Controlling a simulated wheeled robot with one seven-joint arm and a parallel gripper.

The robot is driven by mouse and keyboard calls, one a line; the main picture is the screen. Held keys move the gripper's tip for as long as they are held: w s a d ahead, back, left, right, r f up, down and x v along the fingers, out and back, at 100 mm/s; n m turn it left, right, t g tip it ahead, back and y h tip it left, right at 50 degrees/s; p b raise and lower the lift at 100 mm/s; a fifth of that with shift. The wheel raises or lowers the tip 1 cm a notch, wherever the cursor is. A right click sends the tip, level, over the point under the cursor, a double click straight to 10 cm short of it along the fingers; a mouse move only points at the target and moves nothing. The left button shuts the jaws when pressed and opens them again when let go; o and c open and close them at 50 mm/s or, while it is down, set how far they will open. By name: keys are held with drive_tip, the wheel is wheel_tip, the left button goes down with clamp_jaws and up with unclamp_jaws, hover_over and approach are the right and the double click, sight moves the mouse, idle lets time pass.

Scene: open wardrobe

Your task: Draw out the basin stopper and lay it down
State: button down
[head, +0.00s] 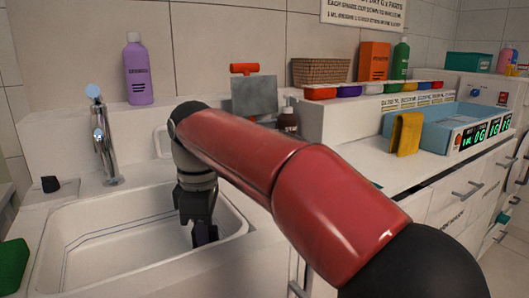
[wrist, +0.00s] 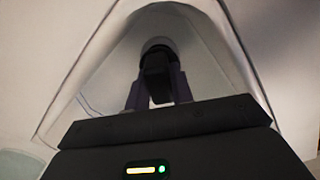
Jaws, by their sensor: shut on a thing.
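My gripper (head: 204,236) points down inside the white basin (head: 75,215), towards its right side. In the wrist view my gripper (wrist: 157,78) has its two dark purple fingers closed on the sides of a dark, blocky piece with a rounded dark part behind it, which I take as the stopper (wrist: 155,62). In the head view the stopper is hidden by my gripper and cannot be told from it. The drain is not visible, and I cannot tell whether the stopper is still seated or lifted clear.
A chrome faucet (head: 103,140) stands behind the basin. A small black object (head: 50,184) sits on the left rim, and a purple bottle (head: 138,70) stands on the back ledge. A green item (head: 13,265) is at far left. The right counter holds a blue box (head: 440,125) and yellow cloth (head: 406,133).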

drive_tip(key=shift+r, duration=0.1)
idle(0.3)
drive_tip(key=shift+r+p, duration=0.9)
drive_tip(key=shift+r, duration=1.05)
drive_tip(key=shift+r, duration=0.15)
